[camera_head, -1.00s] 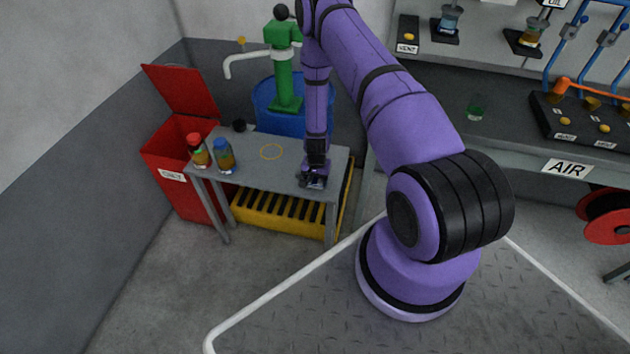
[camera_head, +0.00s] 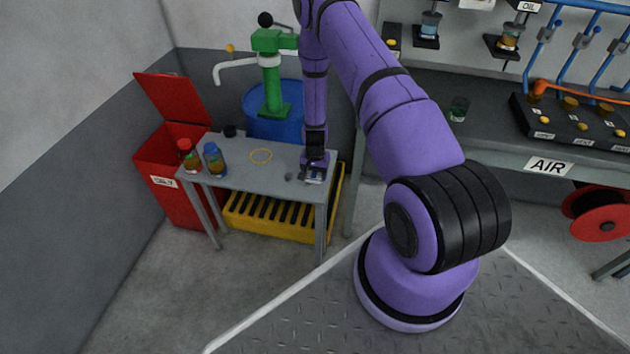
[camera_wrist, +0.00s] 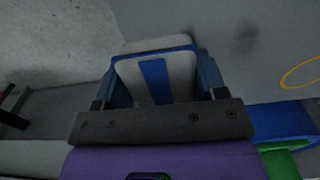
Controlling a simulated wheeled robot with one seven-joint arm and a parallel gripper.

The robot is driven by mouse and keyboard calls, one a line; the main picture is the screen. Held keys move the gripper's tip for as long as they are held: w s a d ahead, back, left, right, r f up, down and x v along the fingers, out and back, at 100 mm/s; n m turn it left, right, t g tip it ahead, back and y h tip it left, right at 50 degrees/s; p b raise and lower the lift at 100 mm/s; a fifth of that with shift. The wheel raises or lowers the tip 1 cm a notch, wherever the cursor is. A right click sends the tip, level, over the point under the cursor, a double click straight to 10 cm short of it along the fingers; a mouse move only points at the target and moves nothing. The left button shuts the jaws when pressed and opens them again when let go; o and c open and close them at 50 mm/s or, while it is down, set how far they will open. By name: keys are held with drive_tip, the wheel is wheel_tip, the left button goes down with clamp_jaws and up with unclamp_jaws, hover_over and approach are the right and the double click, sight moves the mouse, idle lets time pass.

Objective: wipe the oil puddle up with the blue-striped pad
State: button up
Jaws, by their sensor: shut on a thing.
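My gripper (camera_head: 314,171) is at the right end of the grey table (camera_head: 236,178), low over its top. In the wrist view my gripper (camera_wrist: 156,76) is shut on the pad (camera_wrist: 183,66), which is pale with a blue stripe and blue edging. The pad lies between the two fingers. I cannot tell whether it touches the tabletop. A small dark patch (camera_head: 289,177), likely the oil puddle, is on the table just left of my gripper. It shows faintly in the wrist view (camera_wrist: 248,38), beyond and right of the pad.
A yellow ring (camera_head: 260,156) lies mid-table. A red-capped bottle (camera_head: 190,158) and a blue-capped bottle (camera_head: 214,162) stand at the left end. A green pump (camera_head: 271,85) on a blue drum (camera_head: 272,125) is behind. An open red bin (camera_head: 165,190) is left; a yellow grate (camera_head: 270,217) is below.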

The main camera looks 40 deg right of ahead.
drive_tip(key=shift+r, duration=1.3)
